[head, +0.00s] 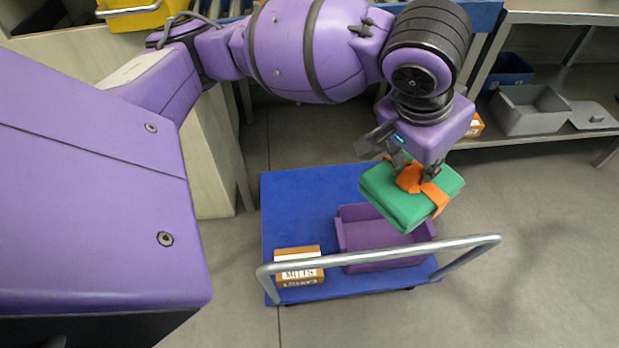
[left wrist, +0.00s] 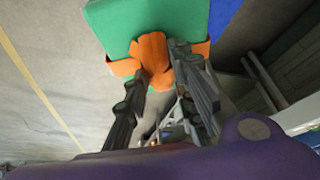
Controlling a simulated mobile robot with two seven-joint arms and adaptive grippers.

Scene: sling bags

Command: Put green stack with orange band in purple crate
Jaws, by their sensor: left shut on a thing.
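The green stack with orange band (head: 400,200) hangs in the air from my left gripper (head: 413,172). The gripper is shut on the orange band's knot at the top of the stack. In the left wrist view the green stack (left wrist: 118,22) shows at the top, with the left gripper's fingers (left wrist: 157,80) on either side of the orange knot. The purple crate (head: 365,240) sits on a blue cart below the stack and a little to its left. The stack hides part of the crate's far right side. My right gripper is not in view.
The blue cart (head: 295,205) has a grey handle rail (head: 380,252) along its near side, passing in front of the crate. An orange-brown box marked MITTS (head: 299,262) stands on the cart left of the crate. A shelf with a grey bin (head: 530,112) is at the right.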

